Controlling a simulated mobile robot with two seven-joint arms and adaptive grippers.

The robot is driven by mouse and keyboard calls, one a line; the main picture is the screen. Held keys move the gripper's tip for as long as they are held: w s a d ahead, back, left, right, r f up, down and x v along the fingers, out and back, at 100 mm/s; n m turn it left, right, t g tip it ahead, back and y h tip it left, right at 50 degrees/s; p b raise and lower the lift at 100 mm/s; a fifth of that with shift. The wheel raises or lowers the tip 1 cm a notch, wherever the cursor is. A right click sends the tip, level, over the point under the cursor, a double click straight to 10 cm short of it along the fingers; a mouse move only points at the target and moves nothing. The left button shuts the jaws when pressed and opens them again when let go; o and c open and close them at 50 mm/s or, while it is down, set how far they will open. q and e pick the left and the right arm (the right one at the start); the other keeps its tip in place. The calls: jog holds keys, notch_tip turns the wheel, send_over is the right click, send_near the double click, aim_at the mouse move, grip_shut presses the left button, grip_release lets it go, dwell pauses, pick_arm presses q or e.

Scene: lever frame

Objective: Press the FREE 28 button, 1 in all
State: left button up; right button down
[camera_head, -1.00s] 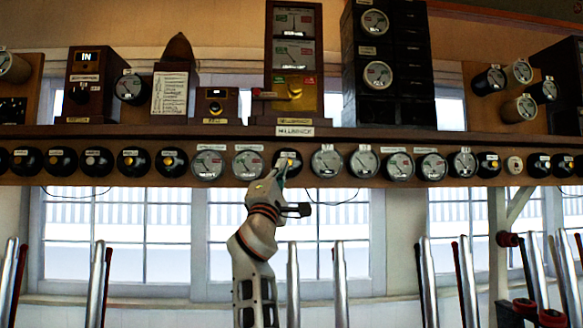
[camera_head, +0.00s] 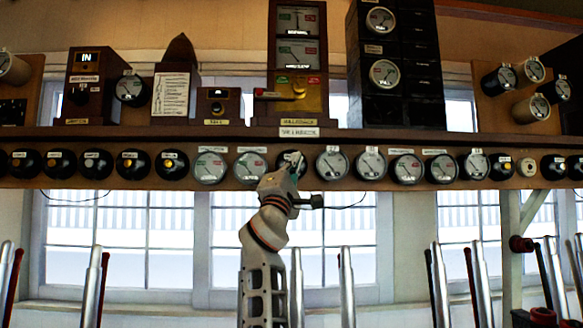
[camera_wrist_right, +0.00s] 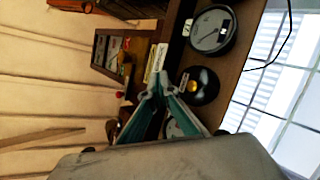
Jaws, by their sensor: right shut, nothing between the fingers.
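A round black unit with a small brass button (camera_wrist_right: 204,81) sits on the wooden shelf front in the right wrist view, beside a white-faced dial. In the head view the matching black unit (camera_head: 287,158) is in the row of dials, partly hidden by my right gripper (camera_head: 296,168). Its label is too small to read, so I cannot confirm it says FREE 28. My right gripper is shut and empty. Its teal fingertips (camera_wrist_right: 157,82) come together left of the brass button in the wrist view, apart from it in the picture. I cannot judge the depth gap. My left gripper is out of view.
Dials such as this one (camera_head: 332,163) and several black units (camera_head: 133,162) line the shelf front closely. Wooden instrument boxes (camera_head: 297,60) stand on the shelf (camera_head: 200,131). Upright metal levers (camera_head: 345,285) stand below, before bright windows.

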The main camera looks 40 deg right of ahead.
pick_arm(q)
jog(key=b, duration=0.2)
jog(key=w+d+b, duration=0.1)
jog(key=b, duration=0.1)
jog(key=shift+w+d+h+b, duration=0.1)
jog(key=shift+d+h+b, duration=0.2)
pick_arm(e)
jog(key=w+d, duration=0.5)
jog(key=w, duration=0.1)
jog(key=shift+w, duration=0.2)
jog(key=shift+d+f, duration=0.1)
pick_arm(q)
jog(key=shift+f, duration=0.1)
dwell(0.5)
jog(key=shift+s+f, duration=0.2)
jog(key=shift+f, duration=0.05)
pick_arm(e)
jog(key=shift+w+d, duration=0.3)
jog(key=shift+w, duration=0.05)
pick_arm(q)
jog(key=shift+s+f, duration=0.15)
pick_arm(e)
jog(key=shift+w+d, duration=0.1)
jog(key=shift+w, duration=0.05)
